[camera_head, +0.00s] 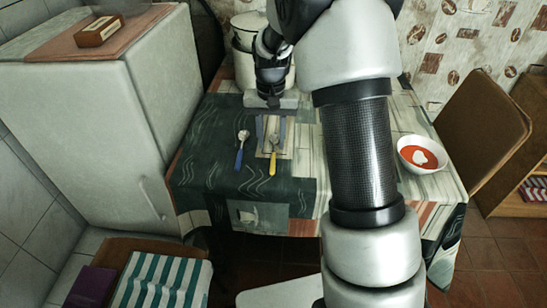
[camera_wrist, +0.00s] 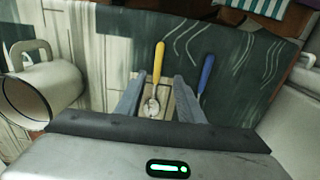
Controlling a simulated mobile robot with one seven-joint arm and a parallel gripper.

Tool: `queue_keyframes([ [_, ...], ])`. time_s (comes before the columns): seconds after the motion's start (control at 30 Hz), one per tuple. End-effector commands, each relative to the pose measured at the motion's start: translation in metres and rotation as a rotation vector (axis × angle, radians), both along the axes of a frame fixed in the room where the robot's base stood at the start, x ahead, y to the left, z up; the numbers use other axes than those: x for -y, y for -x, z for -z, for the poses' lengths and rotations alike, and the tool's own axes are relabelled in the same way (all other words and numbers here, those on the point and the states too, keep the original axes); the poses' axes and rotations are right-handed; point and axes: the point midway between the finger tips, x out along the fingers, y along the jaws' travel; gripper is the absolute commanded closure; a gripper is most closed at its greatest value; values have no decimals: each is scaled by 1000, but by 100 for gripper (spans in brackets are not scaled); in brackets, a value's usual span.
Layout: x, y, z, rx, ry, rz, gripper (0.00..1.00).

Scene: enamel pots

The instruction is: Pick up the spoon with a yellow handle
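The spoon with a yellow handle (camera_head: 272,161) lies on the table, its bowl on a small light board and its handle towards the table's front edge. It also shows in the wrist view (camera_wrist: 158,68), with its bowl between my fingers as seen from above. My gripper (camera_head: 271,130) is open, its two fingers apart on either side of the spoon's bowl end; they also show in the wrist view (camera_wrist: 158,97). I see no contact with the spoon. How high the fingertips are above the table is hard to tell.
A blue-handled spoon (camera_head: 240,157) lies just left of the yellow one. White enamel pots (camera_head: 246,40) stand at the back, and a white mug (camera_wrist: 42,90) shows in the wrist view. A bowl of red soup (camera_head: 421,154) is at right. The cloth in front is clear.

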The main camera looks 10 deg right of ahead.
Motion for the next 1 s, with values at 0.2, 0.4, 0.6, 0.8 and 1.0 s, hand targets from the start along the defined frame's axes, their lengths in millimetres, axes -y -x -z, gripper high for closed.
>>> queue_keyframes([
  [0.2,0,0,12,0,0,0,66],
  [0.4,4,3,39,-3,0,0,66],
  [0.6,5,2,61,1,0,-1,66],
  [0.8,5,2,60,2,1,-1,66],
  [1.0,5,2,60,2,1,-1,99],
])
